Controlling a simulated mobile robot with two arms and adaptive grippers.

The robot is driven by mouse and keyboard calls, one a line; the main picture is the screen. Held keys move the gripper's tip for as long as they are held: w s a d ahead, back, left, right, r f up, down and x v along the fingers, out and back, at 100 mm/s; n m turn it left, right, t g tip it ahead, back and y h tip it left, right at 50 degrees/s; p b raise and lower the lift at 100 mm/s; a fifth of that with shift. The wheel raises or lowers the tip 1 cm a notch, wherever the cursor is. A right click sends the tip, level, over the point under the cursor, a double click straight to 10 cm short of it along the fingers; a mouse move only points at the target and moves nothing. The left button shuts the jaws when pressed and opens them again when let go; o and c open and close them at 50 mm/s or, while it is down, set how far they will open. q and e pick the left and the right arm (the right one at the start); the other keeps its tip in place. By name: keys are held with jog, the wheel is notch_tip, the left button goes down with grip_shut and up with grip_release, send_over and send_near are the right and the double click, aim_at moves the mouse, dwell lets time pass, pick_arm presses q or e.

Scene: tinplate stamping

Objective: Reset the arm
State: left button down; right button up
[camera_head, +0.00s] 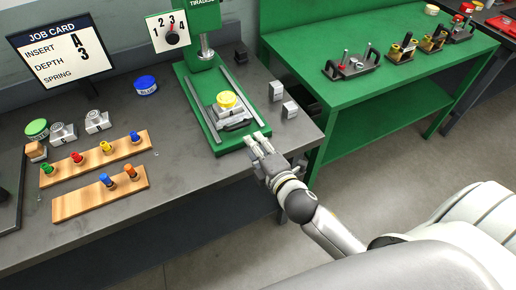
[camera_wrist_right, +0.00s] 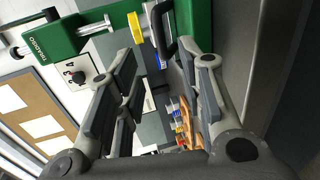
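My right gripper (camera_head: 262,145) is at the front end of the green press base (camera_head: 234,148), over the bench's front edge. In the right wrist view my right gripper (camera_wrist_right: 160,80) has its fingers spread, with nothing between them. A grey block with a yellow round top (camera_head: 227,100) sits on the press base, with a dark handle in front of it; the gripper is apart from them. My left gripper is not in view.
Wooden strips with coloured pegs (camera_head: 100,195), grey blocks (camera_head: 98,121), a blue lid (camera_head: 146,86) and a job card (camera_head: 62,50) stand left on the bench. Small blocks (camera_head: 290,108) are right of the press. A green table (camera_head: 345,105) holds several tools.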

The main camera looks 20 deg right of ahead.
jog(key=shift+s+r, duration=0.1)
jog(key=shift+s, duration=0.4)
